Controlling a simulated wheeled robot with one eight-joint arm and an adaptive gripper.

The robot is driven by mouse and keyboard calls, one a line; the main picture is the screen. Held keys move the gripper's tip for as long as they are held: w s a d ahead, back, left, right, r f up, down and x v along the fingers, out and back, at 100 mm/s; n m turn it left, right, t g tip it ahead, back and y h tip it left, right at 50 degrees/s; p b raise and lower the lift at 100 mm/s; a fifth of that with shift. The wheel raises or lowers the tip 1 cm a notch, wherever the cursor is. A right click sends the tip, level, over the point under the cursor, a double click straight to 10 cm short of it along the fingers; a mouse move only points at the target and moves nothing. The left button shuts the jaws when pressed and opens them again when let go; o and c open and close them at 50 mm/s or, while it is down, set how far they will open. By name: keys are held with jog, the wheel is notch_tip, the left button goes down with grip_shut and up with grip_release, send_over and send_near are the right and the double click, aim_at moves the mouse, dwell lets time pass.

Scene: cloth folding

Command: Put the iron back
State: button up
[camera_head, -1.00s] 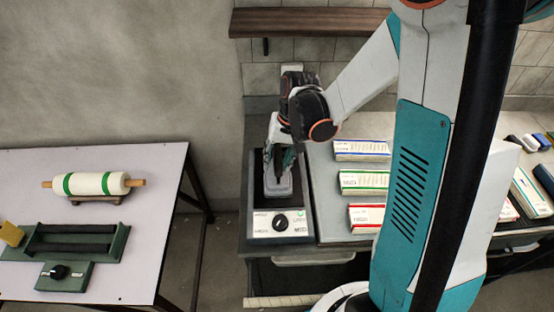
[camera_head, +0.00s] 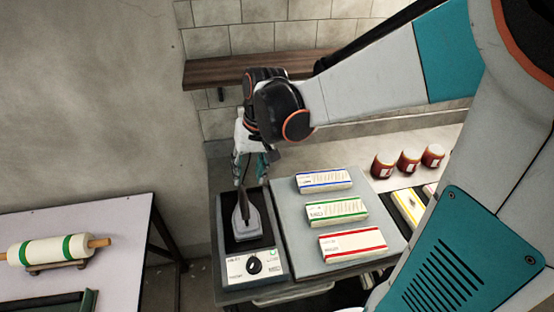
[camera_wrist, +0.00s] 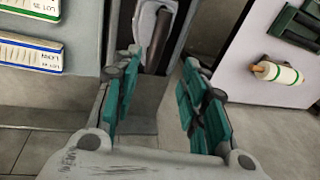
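The iron (camera_head: 247,220), pale with a dark handle, lies on the dark recessed bed of a base station (camera_head: 242,267) with a knob on its front panel. My gripper (camera_head: 251,172) is above the rear end of the iron, pointing down. In the wrist view my gripper (camera_wrist: 162,62) has its teal-padded fingers spread wide with nothing between them. The iron's dark handle (camera_wrist: 160,40) shows beyond the fingertips, apart from them. Part of the iron is cut off at the top of that view.
Three boxes with blue, green and red stripes (camera_head: 353,246) lie on a grey board right of the station. Red jars (camera_head: 408,160) stand further right. A wooden shelf (camera_head: 215,73) is on the wall behind. A separate table at left holds a rolling pin (camera_head: 50,249).

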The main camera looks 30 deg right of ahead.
jog(key=s+a+r+n+t+h, duration=0.1)
jog(key=s+r+t, duration=0.1)
jog(key=s, duration=0.4)
jog(key=s+r+n+t, duration=0.2)
jog(key=s+r+t, duration=0.1)
jog(key=s+r, duration=0.2)
jog(key=shift+s+a+t+h, duration=0.3)
jog(key=shift+s+a+h, duration=0.1)
jog(key=shift+s, duration=0.45)
jog(key=shift+o, duration=0.2)
dwell(1.2)
